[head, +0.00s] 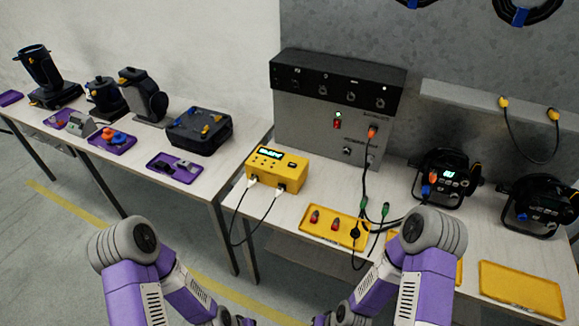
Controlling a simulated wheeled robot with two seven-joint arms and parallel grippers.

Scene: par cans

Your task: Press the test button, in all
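A yellow box (276,170) with a lit display and small controls on top stands at the left end of the right table. White plugs with cables are in its front. A grey panel box (315,115) with a black top stands behind it, with a red and green switch (337,120) and an orange plug (372,132) on its face. I cannot tell which control is the test button. A par can (445,175) with a lit display stands to the right, beside a second par can (540,204).
A yellow tray (318,236) holds two red-tipped connectors, with black cables hanging beside it. An empty yellow tray (522,291) lies at the right. The left table carries dark fixtures, a black case (200,130) and purple trays. A gap separates the tables.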

